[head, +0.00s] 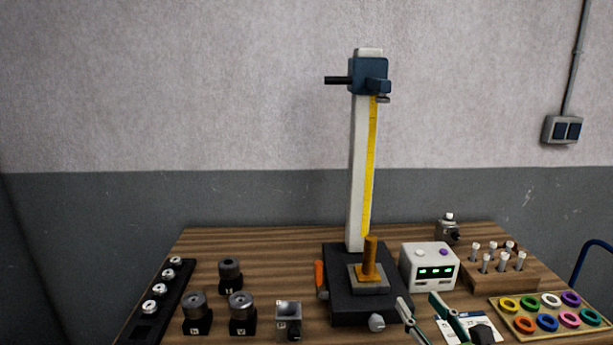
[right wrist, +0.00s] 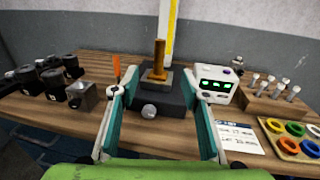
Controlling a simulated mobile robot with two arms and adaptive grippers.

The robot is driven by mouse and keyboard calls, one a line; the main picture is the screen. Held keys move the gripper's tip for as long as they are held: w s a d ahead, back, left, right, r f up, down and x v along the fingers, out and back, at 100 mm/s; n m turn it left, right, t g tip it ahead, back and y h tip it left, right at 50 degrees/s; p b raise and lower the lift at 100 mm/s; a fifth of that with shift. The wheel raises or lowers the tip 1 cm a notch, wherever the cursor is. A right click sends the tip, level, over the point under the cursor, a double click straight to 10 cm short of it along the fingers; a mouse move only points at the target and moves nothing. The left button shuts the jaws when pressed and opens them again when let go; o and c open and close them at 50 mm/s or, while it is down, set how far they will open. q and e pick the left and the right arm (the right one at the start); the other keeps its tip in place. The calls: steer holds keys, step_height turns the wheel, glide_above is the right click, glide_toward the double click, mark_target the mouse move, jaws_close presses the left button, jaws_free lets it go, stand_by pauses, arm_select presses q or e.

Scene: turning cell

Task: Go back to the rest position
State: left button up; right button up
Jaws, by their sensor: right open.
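My right gripper (head: 417,300) is at the lower edge of the head view, over the front of the table, right of the height gauge's black base. Its two pale and teal fingers stand apart with nothing between them. In the right wrist view the open fingers (right wrist: 158,72) frame the gauge base (right wrist: 172,98), which lies beyond them. The height gauge (head: 359,170) stands upright with a blue head on its column. A brass-coloured stepped piece (head: 370,262) stands on its base. My left gripper is in neither view.
The wooden table (head: 210,240) holds several dark collets (head: 230,275) and a black rail (head: 160,300) at left. A white display box (head: 430,266), a pin rack (head: 510,275), a tray of coloured rings (head: 548,305) and a paper card (right wrist: 238,136) are at right.

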steer(key=s+d+f+m+g+h, duration=0.1)
steer(key=s+f+m+g+h, duration=0.15)
steer(key=s+f+m, duration=0.65)
steer(key=s+d+f+m+g+h, duration=0.2)
steer(key=s+f+m+g, duration=0.15)
steer(key=f+m, duration=0.7)
steer(key=s+a+f+m+g+y, duration=0.1)
steer(key=s+a+f+m+g, duration=0.2)
steer(key=s+m, duration=0.5)
steer(key=s+a+f+m+g, duration=0.1)
steer(key=s+f+m+g, duration=0.35)
steer(key=s+m, duration=0.4)
steer(key=s+f+g, duration=0.2)
steer(key=s+f, duration=0.1)
steer(key=f, duration=2.4)
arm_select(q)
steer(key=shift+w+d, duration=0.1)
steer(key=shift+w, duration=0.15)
arm_select(e)
steer(key=s+d+f+g, duration=0.1)
steer(key=s+d+f, duration=0.1)
steer(key=s+f, duration=1.3)
steer(key=shift+s+d, duration=0.25)
steer(key=shift+s, duration=0.7)
